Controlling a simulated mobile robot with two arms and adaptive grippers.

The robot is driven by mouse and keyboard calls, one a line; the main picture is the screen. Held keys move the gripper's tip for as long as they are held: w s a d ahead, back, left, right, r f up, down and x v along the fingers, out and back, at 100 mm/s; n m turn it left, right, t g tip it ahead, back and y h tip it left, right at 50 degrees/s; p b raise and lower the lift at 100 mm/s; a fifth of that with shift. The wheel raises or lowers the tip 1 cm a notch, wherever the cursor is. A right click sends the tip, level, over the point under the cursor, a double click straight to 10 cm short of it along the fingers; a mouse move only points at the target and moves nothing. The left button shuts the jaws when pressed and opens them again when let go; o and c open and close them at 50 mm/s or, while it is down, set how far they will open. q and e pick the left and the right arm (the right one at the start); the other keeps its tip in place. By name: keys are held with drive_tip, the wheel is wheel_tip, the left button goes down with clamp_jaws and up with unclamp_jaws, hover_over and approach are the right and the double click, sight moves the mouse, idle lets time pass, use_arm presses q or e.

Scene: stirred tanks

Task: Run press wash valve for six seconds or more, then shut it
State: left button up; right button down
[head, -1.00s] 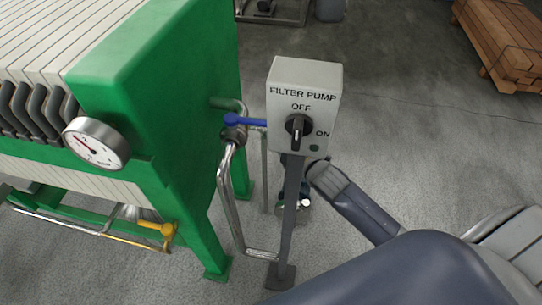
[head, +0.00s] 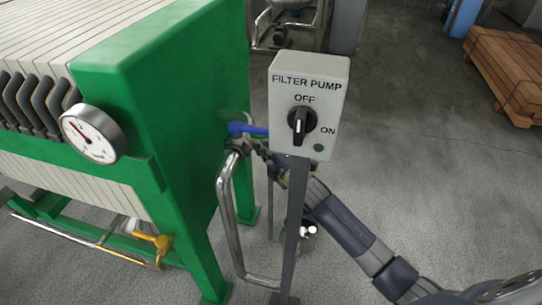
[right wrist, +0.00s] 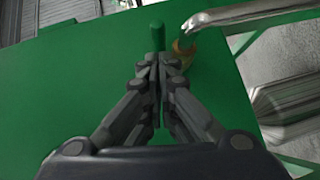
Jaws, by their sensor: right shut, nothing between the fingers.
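A blue lever (head: 248,129) sits on a valve on the steel pipe (head: 227,195) at the right side of the green press (head: 170,110). It lies nearly level in the picture, its right end beside the pump box. No label on it is readable. My right gripper (head: 262,151) is just below the lever, partly hidden by the box and post; contact cannot be told. In the right wrist view its fingers (right wrist: 156,62) are shut and empty, close to a green rod-like piece (right wrist: 157,36). The blue lever does not show there. My left gripper is out of view.
The FILTER PUMP box (head: 309,105) with a black knob (head: 302,125) stands on a grey post (head: 294,220) in front of my right arm. A pressure gauge (head: 90,134) and a yellow-handled valve (head: 152,241) are on the left. Stacked timber (head: 510,70) lies far right.

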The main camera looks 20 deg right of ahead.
sight(261, 137)
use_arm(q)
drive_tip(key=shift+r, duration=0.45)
use_arm(e)
drive_tip(key=shift+w+a, duration=0.15)
drive_tip(key=shift+w, duration=0.4)
drive_tip(key=shift+w+d, duration=0.2)
drive_tip(key=shift+d, duration=0.05)
drive_tip(key=shift+w+d, duration=0.2)
drive_tip(key=shift+d, duration=0.05)
drive_tip(key=shift+w+d+f, duration=0.1)
drive_tip(key=shift+w+f, duration=0.05)
use_arm(q)
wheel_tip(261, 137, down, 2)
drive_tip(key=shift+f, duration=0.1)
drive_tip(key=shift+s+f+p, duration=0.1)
drive_tip(key=shift+p, duration=0.2)
